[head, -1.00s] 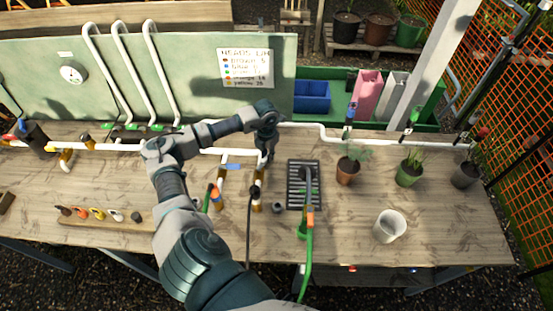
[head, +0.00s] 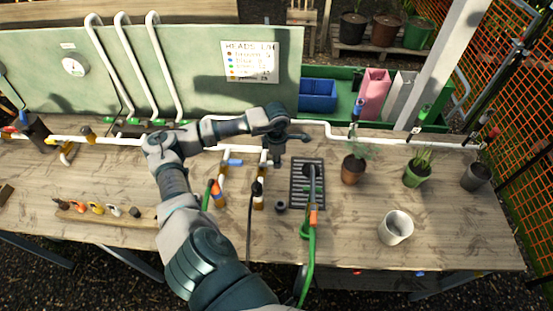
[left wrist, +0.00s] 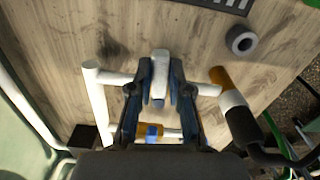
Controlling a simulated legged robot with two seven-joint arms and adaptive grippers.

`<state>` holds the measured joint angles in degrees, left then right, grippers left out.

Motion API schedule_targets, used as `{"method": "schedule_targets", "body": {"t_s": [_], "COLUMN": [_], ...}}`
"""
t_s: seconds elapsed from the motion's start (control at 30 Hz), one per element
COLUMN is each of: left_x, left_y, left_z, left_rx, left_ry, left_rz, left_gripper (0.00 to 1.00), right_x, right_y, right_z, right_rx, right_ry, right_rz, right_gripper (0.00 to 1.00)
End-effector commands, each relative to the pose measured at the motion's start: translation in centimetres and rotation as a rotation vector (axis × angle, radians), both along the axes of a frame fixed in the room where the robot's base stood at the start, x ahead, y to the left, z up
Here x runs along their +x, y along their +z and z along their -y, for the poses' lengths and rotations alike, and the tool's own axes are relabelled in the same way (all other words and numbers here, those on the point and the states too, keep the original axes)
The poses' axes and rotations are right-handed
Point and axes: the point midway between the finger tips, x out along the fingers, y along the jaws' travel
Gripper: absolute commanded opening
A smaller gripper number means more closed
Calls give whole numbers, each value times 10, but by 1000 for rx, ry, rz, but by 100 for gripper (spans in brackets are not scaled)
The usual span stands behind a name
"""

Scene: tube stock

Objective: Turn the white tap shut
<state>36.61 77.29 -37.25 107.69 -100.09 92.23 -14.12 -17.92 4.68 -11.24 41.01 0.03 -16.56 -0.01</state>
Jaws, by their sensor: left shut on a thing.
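In the left wrist view the white tap's handle (left wrist: 158,78) stands between my left gripper's (left wrist: 159,72) two dark fingers, which are closed on its sides. White pipe (left wrist: 208,89) runs out to both sides of it. In the head view my left gripper (head: 278,158) points down at the pipework left of the drain grate, and the tap is hidden behind it. My right gripper is not in view.
A blue tap (head: 233,162) sits close by on the left. A black drain grate (head: 296,200) and a small grey ring (head: 281,207) lie to the right. A white cup (head: 396,228) and potted plants (head: 417,172) stand further right. Loose coloured handles (head: 97,208) lie at left.

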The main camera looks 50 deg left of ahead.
Motion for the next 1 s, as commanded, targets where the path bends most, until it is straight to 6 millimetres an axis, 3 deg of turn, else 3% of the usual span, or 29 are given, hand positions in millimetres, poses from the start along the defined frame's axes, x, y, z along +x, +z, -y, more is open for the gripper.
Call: {"method": "schedule_targets", "body": {"t_s": [0.3, 0.83, 0.87, 0.9, 0.93, 1.0], "left_x": [-5, -6, -6, -6, -6, -6], "left_y": [-2, -2, -2, -2, -1, -1], "left_z": [4, 5, 5, 5, 5, 5], "left_rx": [2, 2, 1, 1, 1, 1], "left_ry": [-114, -136, -136, -136, -136, -135], "left_rz": [-4, -4, -4, -4, -4, -3], "left_gripper": [0, 0, 23, 33, 41, 44], "right_x": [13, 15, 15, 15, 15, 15], "right_y": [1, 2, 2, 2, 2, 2], "right_z": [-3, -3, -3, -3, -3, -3], "right_rx": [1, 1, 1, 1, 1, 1], "right_ry": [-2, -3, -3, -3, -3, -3], "right_rz": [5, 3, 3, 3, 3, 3], "right_gripper": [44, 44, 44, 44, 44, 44]}}
